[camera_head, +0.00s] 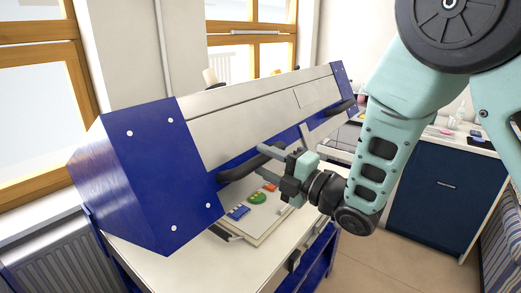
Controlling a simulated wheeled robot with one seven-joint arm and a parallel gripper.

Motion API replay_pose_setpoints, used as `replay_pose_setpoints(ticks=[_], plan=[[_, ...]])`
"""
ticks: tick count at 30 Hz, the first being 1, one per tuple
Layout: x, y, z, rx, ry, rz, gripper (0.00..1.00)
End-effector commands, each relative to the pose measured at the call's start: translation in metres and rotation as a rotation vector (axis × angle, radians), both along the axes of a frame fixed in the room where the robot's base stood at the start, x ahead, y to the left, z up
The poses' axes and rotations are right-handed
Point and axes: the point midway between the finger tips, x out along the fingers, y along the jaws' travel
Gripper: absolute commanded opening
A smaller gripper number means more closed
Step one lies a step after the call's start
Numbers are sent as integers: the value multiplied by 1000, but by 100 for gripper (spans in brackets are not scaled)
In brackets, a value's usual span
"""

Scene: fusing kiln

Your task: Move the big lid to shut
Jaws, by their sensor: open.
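The big lid (245,112) of the kiln is a long pale grey cover with blue end panels (155,175). It stands raised over the pale kiln bed (165,258), with a gap along its front. A dark bar handle (236,172) runs along the lid's lower front edge. My gripper (262,168) comes from the right and is open at the middle of this handle, its fingers pointing left. Part of the handle is hidden behind the gripper. I cannot tell whether the fingers touch the bar.
A pale board (272,227) with blue, green and red pieces lies on the bed beneath the lid. A dark blue cabinet (440,190) with small items on top stands at the right. A radiator (50,272) and windows are at the left. Floor (375,262) shows clear in front.

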Motion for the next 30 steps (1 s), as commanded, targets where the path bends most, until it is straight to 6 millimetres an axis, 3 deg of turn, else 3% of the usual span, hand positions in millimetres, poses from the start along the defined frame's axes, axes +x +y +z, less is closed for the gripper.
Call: replay_pose_setpoints(ticks=[6,15,20,26,30], plan=[[11,14,2,-1,0,-1,44],[13,16,2,0,0,-1,44],[13,16,2,0,0,-1,2],[13,16,-2,-1,1,-1,0],[13,15,-22,-2,2,-1,0]])
